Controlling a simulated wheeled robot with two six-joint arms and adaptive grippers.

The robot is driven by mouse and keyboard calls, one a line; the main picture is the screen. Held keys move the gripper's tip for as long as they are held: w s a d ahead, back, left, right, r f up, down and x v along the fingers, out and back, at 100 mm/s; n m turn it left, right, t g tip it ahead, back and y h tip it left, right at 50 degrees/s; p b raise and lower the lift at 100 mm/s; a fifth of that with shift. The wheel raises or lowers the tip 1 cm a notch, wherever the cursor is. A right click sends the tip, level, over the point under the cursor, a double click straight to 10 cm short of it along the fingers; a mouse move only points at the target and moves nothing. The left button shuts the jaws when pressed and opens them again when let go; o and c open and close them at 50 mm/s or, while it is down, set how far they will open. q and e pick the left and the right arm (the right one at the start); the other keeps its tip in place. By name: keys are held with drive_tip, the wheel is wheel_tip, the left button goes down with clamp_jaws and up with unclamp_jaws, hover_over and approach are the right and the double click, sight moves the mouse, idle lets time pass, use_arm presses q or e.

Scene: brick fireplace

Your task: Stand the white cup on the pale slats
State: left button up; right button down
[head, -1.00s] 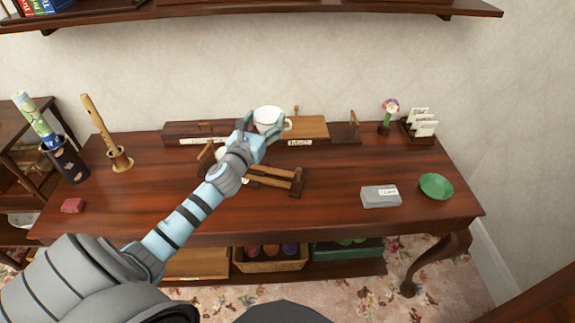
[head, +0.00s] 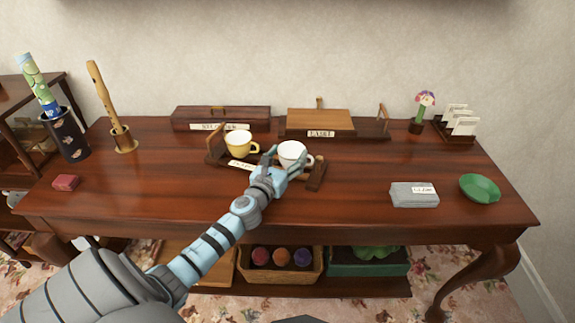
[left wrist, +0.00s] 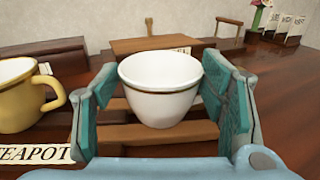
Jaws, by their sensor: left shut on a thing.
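The white cup (head: 292,154) has a thin dark line below its rim and stands upright between the fingers of my left gripper (head: 283,163). In the left wrist view the cup (left wrist: 160,85) fills the space between the teal finger pads, and the gripper is shut on it. The cup is over the right part of a low rack of wooden slats (left wrist: 120,134) with dark ends. I cannot tell whether its base touches the slats. A yellow cup (head: 239,145) stands at the rack's left part and also shows in the left wrist view (left wrist: 22,95). My right gripper is not in view.
A label reading TEAPOT (left wrist: 36,153) is at the rack's front. Behind are a dark box (head: 221,117) and a stand with a paler board (head: 320,120). The table's front middle is clear.

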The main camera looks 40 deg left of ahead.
use_arm(q)
drive_tip(key=shift+r, duration=0.15)
drive_tip(key=shift+f, duration=0.2)
drive_tip(key=o, duration=1.2)
drive_tip(key=shift+o, duration=0.2)
drive_tip(key=shift+r, duration=0.1)
drive_tip(key=shift+r, duration=0.2)
drive_tip(key=v, duration=1.2)
drive_tip(key=shift+f, duration=0.1)
